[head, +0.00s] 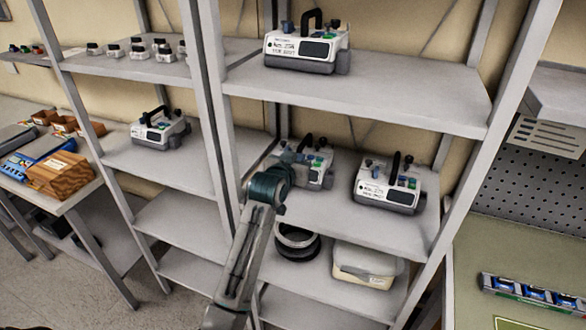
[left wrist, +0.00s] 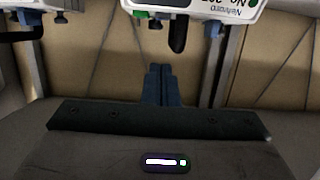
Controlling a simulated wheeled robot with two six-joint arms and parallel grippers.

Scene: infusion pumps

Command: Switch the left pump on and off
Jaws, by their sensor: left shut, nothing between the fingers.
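The left pump (head: 319,170) is a white and grey box with a black handle on the middle shelf, partly hidden behind my left arm. The right pump (head: 390,187) stands to its right on the same shelf, with coloured knobs on top. My left gripper (head: 292,158) is at the left pump's left front side in the head view; its fingertips are hard to make out there. In the left wrist view its fingers (left wrist: 160,70) are shut and empty. A pump (left wrist: 190,8) shows upside down at that view's top edge, apart from the fingertips in the picture. Contact cannot be told.
The middle shelf board (head: 405,230) holds both pumps between metal posts. Another pump (head: 305,47) stands on the shelf above, and one (head: 160,130) on the left rack. Below are a dark round container (head: 297,245) and a pale lidded box (head: 365,268).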

